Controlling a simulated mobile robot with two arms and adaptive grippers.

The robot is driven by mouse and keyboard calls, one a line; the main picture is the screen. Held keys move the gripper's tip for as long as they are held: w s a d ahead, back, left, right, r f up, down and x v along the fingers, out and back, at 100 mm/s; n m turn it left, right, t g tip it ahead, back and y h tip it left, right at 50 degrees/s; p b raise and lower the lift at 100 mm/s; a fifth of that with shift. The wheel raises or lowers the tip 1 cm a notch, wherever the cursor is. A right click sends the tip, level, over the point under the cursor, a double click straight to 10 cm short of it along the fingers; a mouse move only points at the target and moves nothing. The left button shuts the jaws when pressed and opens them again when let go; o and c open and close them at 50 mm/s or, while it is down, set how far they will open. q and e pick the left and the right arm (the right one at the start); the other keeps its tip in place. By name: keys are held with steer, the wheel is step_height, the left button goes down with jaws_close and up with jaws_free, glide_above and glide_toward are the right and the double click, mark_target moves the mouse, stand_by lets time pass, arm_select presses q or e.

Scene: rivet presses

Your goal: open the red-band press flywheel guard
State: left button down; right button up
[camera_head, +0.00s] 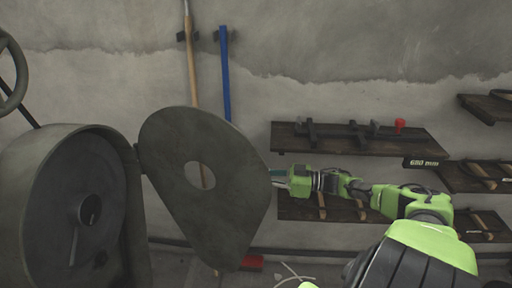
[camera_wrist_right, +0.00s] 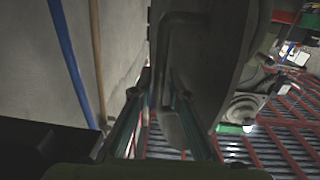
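The flywheel guard (camera_head: 225,150) is a flat dark grey plate with a round hole. In the head view it stands swung out to the right of the round press housing (camera_head: 30,195), and the flywheel (camera_head: 88,210) is exposed. No red band shows on the visible part of the press. My right gripper (camera_head: 278,178) is at the guard's right edge, its tips partly hidden behind the plate. In the right wrist view my fingers (camera_wrist_right: 158,95) are apart, with a bent grey handle (camera_wrist_right: 182,22) on the guard between or just beyond them. My left gripper is out of view.
Wall shelves (camera_head: 350,140) with tools stand behind my right arm. A blue pole (camera_head: 226,75) and a wooden-handled pole (camera_head: 190,60) hang on the wall behind the guard. A red object (camera_head: 252,262) lies low by the wall. The wrist view shows a slatted floor (camera_wrist_right: 275,135).

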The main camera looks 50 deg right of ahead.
steer(key=v, duration=1.2)
steer(key=shift+w, duration=0.1)
